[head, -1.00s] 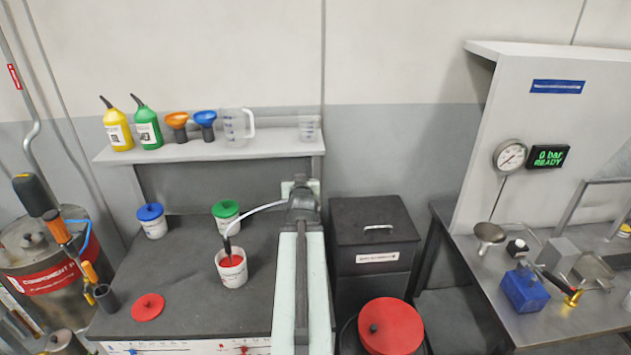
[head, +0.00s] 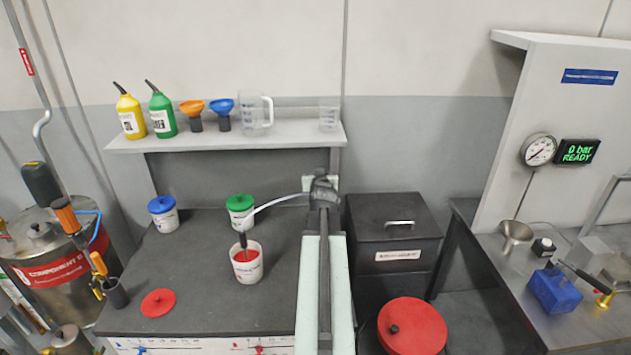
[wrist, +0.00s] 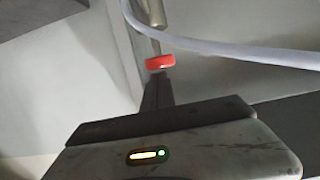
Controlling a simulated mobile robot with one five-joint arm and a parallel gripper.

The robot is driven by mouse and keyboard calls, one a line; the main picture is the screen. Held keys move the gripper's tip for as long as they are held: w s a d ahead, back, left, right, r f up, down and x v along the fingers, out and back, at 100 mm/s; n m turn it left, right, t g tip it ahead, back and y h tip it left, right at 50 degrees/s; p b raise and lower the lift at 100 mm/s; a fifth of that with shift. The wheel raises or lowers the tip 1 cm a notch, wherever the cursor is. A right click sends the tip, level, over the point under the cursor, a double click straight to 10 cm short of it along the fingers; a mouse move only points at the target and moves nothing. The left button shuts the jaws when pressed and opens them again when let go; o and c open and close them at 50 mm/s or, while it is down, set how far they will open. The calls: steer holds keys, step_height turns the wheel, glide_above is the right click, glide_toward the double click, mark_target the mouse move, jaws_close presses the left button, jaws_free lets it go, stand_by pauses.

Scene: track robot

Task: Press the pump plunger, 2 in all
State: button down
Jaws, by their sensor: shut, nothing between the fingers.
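My gripper (head: 322,180) is at the far end of my raised arm, at the right end of the bench. It is shut and empty. In the wrist view its closed fingers (wrist: 157,85) point up at a red cap-like piece (wrist: 160,62) on a grey rod (wrist: 150,14), which may be the pump plunger. I cannot tell whether the tips touch it. In the head view my gripper hides the pump.
Pots with blue (head: 161,204) and green (head: 239,202) lids stand behind on the bench. A loose red lid (head: 158,303) lies front left. A shelf (head: 230,142) holds bottles, funnels and jugs. A black bin (head: 394,230) and red-lidded drum (head: 411,326) stand right.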

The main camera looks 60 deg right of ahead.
steer(key=shift+w+a, duration=0.1)
steer(key=shift+w, duration=0.05)
step_height(320, 180, down, 4)
steer(key=b, duration=0.3)
steer(key=shift+r, duration=0.2)
steer(key=shift+a+r, duration=0.1)
steer(key=shift+r, duration=0.05)
